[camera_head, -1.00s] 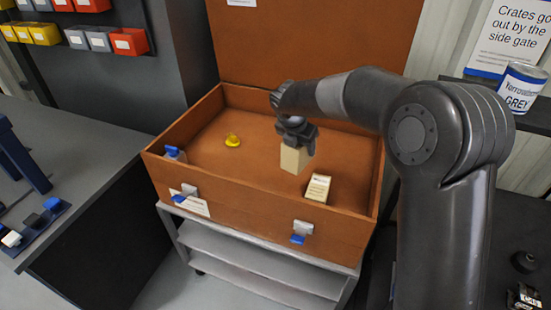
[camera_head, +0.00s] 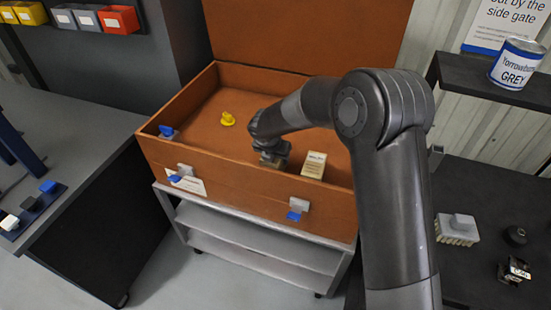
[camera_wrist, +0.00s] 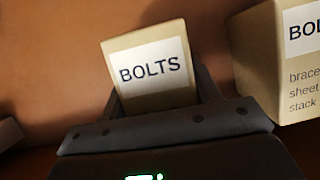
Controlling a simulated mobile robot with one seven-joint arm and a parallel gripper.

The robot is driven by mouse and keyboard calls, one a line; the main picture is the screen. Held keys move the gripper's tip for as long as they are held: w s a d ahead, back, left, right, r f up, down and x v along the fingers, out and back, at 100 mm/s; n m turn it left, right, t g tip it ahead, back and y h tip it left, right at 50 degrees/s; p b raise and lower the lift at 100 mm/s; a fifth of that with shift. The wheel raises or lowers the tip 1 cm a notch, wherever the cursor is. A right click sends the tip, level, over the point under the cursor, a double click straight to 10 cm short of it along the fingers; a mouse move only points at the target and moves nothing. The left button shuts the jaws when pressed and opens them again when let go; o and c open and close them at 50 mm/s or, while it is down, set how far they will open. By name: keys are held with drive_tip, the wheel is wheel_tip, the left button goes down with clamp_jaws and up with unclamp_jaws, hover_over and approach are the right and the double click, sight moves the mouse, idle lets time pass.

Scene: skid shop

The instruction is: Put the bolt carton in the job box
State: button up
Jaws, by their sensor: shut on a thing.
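The job box (camera_head: 170,152) is an open orange-brown chest on a grey wheeled stand, lid raised at the back. My gripper (camera_head: 272,160) is down inside it, near the front wall. In the wrist view my gripper (camera_wrist: 160,105) is shut on a tan bolt carton (camera_wrist: 150,69) with a white label reading BOLTS. In the head view the held carton is mostly hidden by my gripper and the box's front wall. A second tan carton (camera_head: 313,165) stands in the box, right of my gripper; it also shows in the wrist view (camera_wrist: 270,62), its label partly cut off.
A yellow object (camera_head: 227,119) lies on the box floor, left of my gripper. Blue-tipped latches (camera_head: 296,209) are on the front wall. A paint tin (camera_head: 517,63) stands on the right shelf. Several small items lie on the dark bench at right.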

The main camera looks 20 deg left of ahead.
drive_tip(key=shift+f, duration=0.45)
drive_tip(key=shift+f, duration=0.15)
drive_tip(key=o, duration=1.3)
drive_tip(key=v, duration=1.2)
